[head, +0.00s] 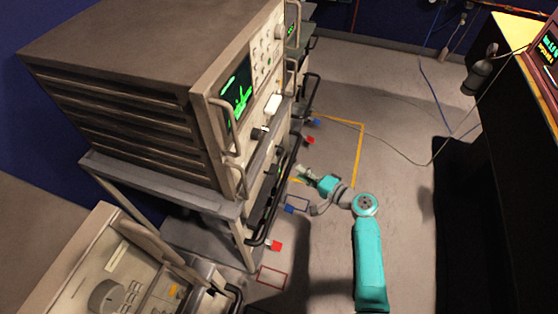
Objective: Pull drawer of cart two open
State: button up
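A metal cart (238,214) in the left half of the head view carries a large beige instrument with a green screen (236,88). I see no number on it, so I cannot tell whether it is cart two. Dark bars and handles (264,212) run along its right-hand front. I cannot make out separate drawer fronts there, and no drawer clearly stands open. My gripper (301,171), at the end of my teal arm, is just right of this cart's front, pointing left. Its fingers are too small to show whether they are open or touch anything.
Another instrument unit (105,262) stands at the lower left, and more carts (309,48) line up behind. Red (275,245) and blue (289,209) blocks sit low by the carts. A dark desk (510,150) stands right.

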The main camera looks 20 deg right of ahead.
aim_at(280, 160)
jog(key=x, duration=1)
jog(key=shift+w+a+f, duration=0.1)
jog(key=shift+w+a, duration=0.15)
grip_shut()
